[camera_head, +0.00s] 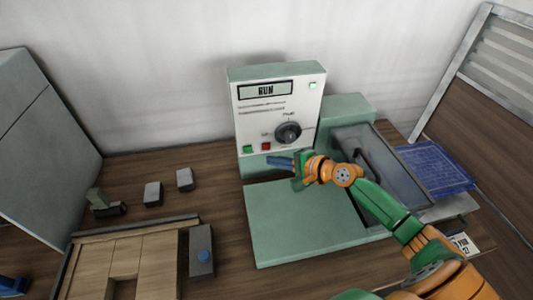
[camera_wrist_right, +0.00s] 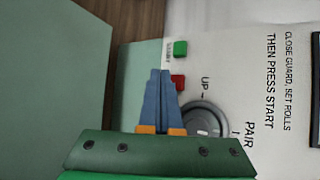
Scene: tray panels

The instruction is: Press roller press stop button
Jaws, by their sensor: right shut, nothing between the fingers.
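The roller press has an upright white control panel (camera_head: 277,110) whose display reads "RUN". The red button (camera_head: 266,147) sits low on the panel, between a green button (camera_head: 248,149) and a dark knob (camera_head: 288,132). In the right wrist view the red button (camera_wrist_right: 179,82) is partly hidden behind my fingers, with the green button (camera_wrist_right: 180,48) on one side and the knob (camera_wrist_right: 205,120) on the other. My right gripper (camera_head: 270,160) is shut and empty, its blue fingertips (camera_wrist_right: 160,72) just below the buttons. I cannot tell whether they touch the panel.
A green press bed (camera_head: 300,222) lies below the panel. A grey guard frame (camera_head: 375,170) and a blue gridded sheet (camera_head: 435,167) are at right.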

